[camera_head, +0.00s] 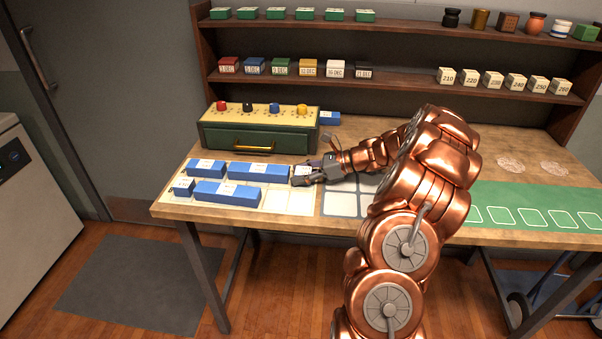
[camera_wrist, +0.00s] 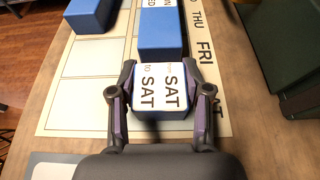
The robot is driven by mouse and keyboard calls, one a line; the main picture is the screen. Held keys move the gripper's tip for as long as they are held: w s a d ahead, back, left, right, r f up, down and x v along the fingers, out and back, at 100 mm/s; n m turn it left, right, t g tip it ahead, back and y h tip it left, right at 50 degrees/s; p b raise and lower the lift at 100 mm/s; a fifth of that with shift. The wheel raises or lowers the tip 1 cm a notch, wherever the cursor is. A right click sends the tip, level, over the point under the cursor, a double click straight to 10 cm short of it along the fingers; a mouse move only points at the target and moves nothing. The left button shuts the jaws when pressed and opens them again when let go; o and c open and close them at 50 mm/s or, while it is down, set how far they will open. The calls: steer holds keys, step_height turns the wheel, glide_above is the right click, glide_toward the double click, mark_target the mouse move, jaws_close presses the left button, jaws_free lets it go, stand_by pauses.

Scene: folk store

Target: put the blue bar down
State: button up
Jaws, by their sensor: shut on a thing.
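My gripper (camera_wrist: 161,95) is shut on a short blue bar (camera_wrist: 160,88) with a white top lettered "SAT". The fingers grip it from both sides. In the head view my gripper (camera_head: 305,175) is low over the right end of the cream day chart (camera_head: 285,202), and the bar is mostly hidden there. A longer blue bar (camera_head: 258,172) lies just beyond the held one in the same row; whether they touch is unclear. Printed "THU", "FRI" and "SAT" run along the chart's edge (camera_wrist: 205,55). Whether the held bar rests on the chart cannot be told.
More blue bars (camera_head: 207,168) (camera_head: 228,193) lie on the chart's left part. A green-and-yellow box (camera_head: 260,137) with coloured knobs stands behind the chart. A grey-edged card (camera_head: 340,204) is to the right. Empty chart cells show at the front right.

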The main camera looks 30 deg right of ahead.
steer(key=o, duration=1.1)
